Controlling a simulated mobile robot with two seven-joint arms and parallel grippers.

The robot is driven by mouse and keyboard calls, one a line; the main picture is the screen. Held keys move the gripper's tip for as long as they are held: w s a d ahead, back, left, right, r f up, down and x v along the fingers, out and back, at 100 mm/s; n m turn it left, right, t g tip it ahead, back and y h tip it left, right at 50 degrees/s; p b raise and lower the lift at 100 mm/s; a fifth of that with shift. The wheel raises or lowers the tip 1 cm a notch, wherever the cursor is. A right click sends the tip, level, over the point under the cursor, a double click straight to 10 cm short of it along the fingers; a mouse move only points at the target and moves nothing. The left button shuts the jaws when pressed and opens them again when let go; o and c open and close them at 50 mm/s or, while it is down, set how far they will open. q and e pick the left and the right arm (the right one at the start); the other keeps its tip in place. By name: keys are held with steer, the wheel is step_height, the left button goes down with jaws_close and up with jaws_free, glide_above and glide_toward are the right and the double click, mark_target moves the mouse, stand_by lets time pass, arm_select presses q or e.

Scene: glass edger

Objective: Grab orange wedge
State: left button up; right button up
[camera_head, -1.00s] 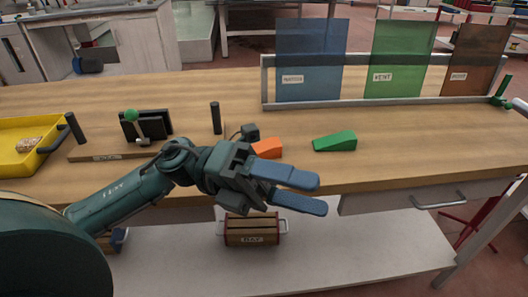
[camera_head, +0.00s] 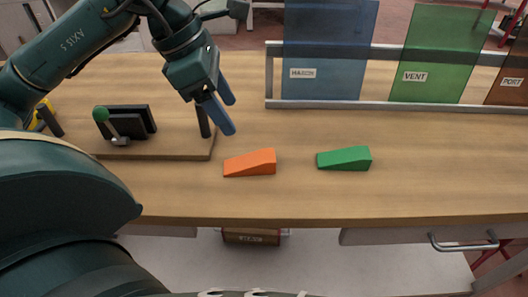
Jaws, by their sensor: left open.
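The orange wedge (camera_head: 250,163) lies on the wooden bench (camera_head: 400,190), left of a green wedge (camera_head: 343,158). Its taller end is at the right and it slopes down to the left. My left gripper (camera_head: 226,116) is open and empty, with its blue fingers pointing down. It hangs above the bench, up and slightly left of the orange wedge in the picture, apart from it. My right gripper is not in view.
A rack (camera_head: 270,85) holding blue, green and brown glass panes stands behind. The bench right of the green wedge is clear.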

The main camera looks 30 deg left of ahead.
arm_select(q)
glide_above(254, 158)
steer(key=s+a, duration=0.2)
step_height(254, 158, down, 6)
steer(key=shift+w+d+r+b, duration=0.1)
steer(key=shift+w+r+b, duration=0.1)
steer(key=shift+b, duration=0.1)
steer(key=shift+x, duration=2.9)
steer(key=shift+c, duration=0.3)
steer(key=c, duration=1)
